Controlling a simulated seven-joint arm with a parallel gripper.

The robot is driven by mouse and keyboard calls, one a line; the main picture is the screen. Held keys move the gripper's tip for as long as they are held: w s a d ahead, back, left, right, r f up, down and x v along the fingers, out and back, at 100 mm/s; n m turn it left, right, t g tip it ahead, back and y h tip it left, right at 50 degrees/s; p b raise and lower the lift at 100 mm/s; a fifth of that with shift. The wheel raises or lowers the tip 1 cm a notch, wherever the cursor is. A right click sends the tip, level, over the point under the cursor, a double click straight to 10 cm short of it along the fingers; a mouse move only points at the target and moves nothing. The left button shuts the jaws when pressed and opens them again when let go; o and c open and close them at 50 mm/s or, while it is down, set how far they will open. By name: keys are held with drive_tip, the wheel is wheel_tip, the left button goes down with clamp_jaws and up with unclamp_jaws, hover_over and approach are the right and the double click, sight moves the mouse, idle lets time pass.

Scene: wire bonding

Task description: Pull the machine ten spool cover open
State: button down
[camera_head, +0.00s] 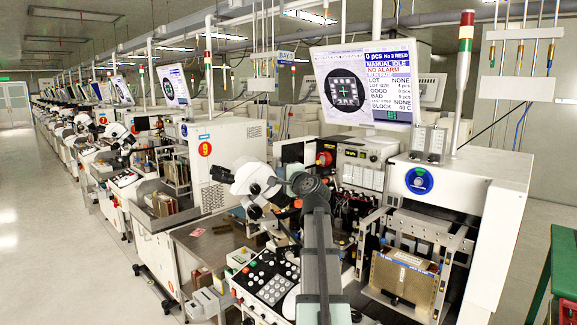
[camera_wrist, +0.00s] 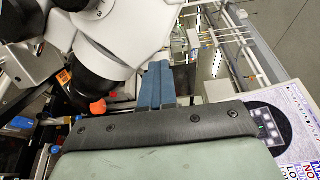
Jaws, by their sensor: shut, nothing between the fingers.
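Machine ten appears to be the nearest machine, with a white housing (camera_head: 490,200) and a microscope (camera_head: 254,181). A round blue piece (camera_head: 419,180) with a white centre is on its front, upper right. I cannot tell for sure which part is the spool cover. In the wrist view, my gripper's blue fingers (camera_wrist: 157,70) are together and empty, to the right of the white microscope (camera_wrist: 125,30). No contact with a cover is visible. In the head view my grey arm reaches up past the control panel and my fingertips cannot be made out.
A tilted monitor (camera_head: 365,87) stands above the machine. A button panel (camera_head: 268,285) lies to the left of my arm, and a brown magazine (camera_head: 403,280) sits at lower right. Machine nine (camera_head: 213,160) stands to the left. The aisle (camera_head: 40,240) is clear.

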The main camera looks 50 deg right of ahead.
drive_tip(key=s+d+m+g+h, duration=0.1)
drive_tip(key=s+d+m+h, duration=0.1)
drive_tip(key=s+d, duration=1)
drive_tip(key=n+t+y, duration=0.2)
drive_tip(key=n+y, duration=0.5)
drive_tip(key=n, duration=1.6)
approach(284, 161)
drive_tip(key=w, duration=0.6)
drive_tip(key=shift+w+d, duration=0.3)
drive_tip(key=shift+w, duration=0.1)
drive_tip(key=shift+w, duration=0.1)
